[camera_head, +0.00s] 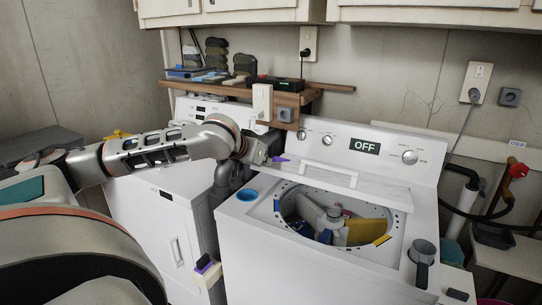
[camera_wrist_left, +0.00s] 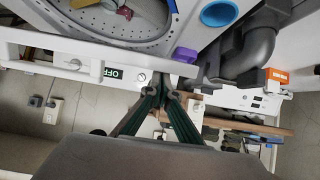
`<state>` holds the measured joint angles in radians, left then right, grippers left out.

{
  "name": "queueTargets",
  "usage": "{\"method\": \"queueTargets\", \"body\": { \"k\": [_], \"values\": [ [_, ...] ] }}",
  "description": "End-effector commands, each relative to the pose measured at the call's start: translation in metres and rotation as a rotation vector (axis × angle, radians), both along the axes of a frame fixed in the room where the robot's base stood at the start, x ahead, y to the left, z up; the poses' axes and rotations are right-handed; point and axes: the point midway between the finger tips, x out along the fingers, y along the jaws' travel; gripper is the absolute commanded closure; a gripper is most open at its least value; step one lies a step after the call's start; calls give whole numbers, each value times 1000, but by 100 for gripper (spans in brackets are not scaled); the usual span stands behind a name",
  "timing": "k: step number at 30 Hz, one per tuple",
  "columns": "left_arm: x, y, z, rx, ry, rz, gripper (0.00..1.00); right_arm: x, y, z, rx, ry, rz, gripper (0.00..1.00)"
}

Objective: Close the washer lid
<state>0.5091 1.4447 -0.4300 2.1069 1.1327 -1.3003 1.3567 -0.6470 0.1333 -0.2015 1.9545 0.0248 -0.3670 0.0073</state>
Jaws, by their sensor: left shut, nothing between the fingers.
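The washer (camera_head: 285,240) stands right of centre in the head view, with "OFF" on its display. Its lid (camera_head: 375,190) is raised and leans back near the control panel, so the drum opening (camera_head: 300,205) with clothes inside shows. The lid's white band also shows in the wrist view (camera_wrist_left: 40,48). My left gripper (camera_head: 265,158) is at the left end of the lid, by the control panel. In the wrist view its fingers (camera_wrist_left: 172,95) are together and empty, close to the lid's edge; I cannot tell if they touch it. My right gripper is not in view.
A second white machine (camera_head: 150,215) stands to the left, under my left arm. A blue-rimmed cup (camera_head: 247,195) and a grey cup (camera_head: 423,254) sit on the washer top. A wooden shelf (camera_head: 230,90) with several items hangs behind. Hoses and a red valve (camera_head: 519,170) are at the right.

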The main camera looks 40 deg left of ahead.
Motion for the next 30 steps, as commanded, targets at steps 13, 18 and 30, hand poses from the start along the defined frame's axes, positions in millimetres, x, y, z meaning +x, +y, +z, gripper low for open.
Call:
{"method": "queueTargets", "body": {
  "k": [13, 18, 30],
  "values": [
    [-31, -16, -104, 7, -1, -27, 100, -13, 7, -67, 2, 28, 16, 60],
    [-35, -18, -120, 4, -7, -28, 100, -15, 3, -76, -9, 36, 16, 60],
    [-34, -17, -115, 4, -10, -28, 100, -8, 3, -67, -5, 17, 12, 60]
  ]
}}
